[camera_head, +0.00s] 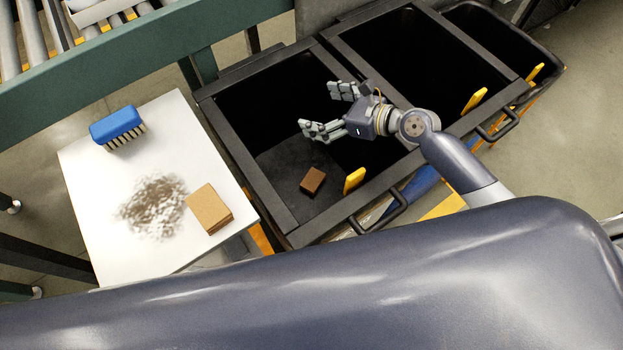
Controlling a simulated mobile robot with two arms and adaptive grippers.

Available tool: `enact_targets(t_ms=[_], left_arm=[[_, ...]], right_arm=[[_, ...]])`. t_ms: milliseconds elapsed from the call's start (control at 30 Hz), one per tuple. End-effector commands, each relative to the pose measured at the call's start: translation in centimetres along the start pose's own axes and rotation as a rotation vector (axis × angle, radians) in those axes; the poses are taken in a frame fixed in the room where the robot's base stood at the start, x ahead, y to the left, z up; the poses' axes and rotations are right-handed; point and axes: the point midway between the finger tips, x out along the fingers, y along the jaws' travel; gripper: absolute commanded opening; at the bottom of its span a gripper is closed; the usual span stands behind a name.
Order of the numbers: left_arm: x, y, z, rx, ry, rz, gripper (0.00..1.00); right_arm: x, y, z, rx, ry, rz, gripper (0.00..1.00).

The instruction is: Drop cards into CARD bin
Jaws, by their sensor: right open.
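A stack of tan cards (208,208) lies on the white table (90,165) at the left. A small brown block-like piece (313,180), possibly cards, lies on the floor of the left black bin (243,165). My right gripper (316,108) is open and empty, its fingers pointing left over that left bin, above and to the right of the brown piece. I cannot read a CARD label on any bin. My left gripper is not in view.
A blue brush (117,126) and a patch of dark dust (153,207) are on the white table. More black bins stand to the right, with yellow tabs (474,100) along their front edge. A green conveyor frame (140,48) runs behind the table.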

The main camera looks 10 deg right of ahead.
Motion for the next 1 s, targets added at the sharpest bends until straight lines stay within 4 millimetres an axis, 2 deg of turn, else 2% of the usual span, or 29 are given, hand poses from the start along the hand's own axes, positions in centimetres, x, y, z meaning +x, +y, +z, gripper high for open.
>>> enact_targets(t_ms=[300,500,700,1000], left_arm=[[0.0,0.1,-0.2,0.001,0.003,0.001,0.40],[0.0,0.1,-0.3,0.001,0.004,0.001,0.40],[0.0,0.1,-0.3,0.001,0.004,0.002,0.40],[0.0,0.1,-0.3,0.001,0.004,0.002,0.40]], right_arm=[[-6.5,0.0,-0.2,-0.001,0.006,0.001,0.96],[-9.8,0.0,-0.2,0.000,0.004,0.000,0.96],[-11.1,0.1,-0.1,-0.001,0.002,0.001,0.96],[-11.3,0.0,0.0,-0.001,0.001,0.001,0.96]])
